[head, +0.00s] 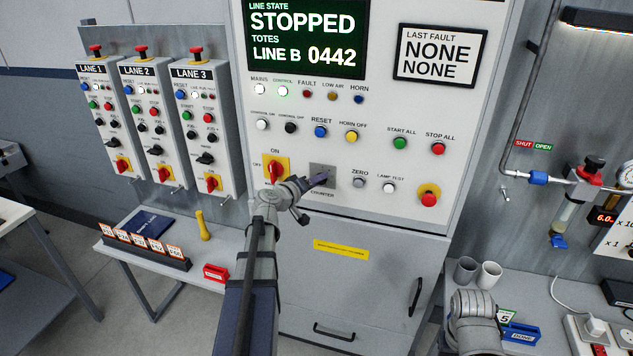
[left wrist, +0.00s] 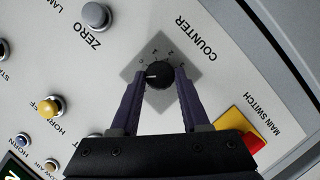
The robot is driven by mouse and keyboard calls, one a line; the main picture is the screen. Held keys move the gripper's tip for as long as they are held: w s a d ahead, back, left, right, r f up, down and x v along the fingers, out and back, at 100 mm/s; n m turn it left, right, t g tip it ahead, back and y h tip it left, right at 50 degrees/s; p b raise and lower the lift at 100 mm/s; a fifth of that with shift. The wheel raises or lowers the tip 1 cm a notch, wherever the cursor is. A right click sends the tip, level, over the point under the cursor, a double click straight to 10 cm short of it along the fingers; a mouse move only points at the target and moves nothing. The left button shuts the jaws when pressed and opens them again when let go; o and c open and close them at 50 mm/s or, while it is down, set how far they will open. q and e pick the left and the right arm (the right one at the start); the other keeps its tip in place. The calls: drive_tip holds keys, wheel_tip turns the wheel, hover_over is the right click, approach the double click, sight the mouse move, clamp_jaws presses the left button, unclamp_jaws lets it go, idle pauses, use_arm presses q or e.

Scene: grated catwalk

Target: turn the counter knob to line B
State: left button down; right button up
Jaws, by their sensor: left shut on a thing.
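The counter knob (left wrist: 160,75) is a round black knob on a grey square plate (head: 322,171) on the cabinet front. My left gripper (head: 318,180) is at it, with one finger on each side, and is shut on it. In the left wrist view the knob's white mark points to the left; the small letters around it are too small to read surely. The display (head: 306,38) reads "STOPPED", "TOTES", "LINE B 0442". In the head view my gripper covers the knob. Part of my right arm shows at the lower right; its gripper is not visible.
The red-and-yellow main switch (head: 276,170) is just left of the knob, and the grey ZERO button (head: 359,182) just right. Lane boxes (head: 207,130) stand at the left. A low table (head: 190,265) is at the lower left, a bench with cups (head: 488,274) at the right.

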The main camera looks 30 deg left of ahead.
use_arm(q)
drive_tip(key=shift+c, duration=1.9)
unclamp_jaws()
drive_tip(key=p+v, duration=0.2)
drive_tip(key=v, duration=0.5)
drive_tip(key=shift+s, duration=0.4)
drive_tip(key=shift+r, duration=0.1)
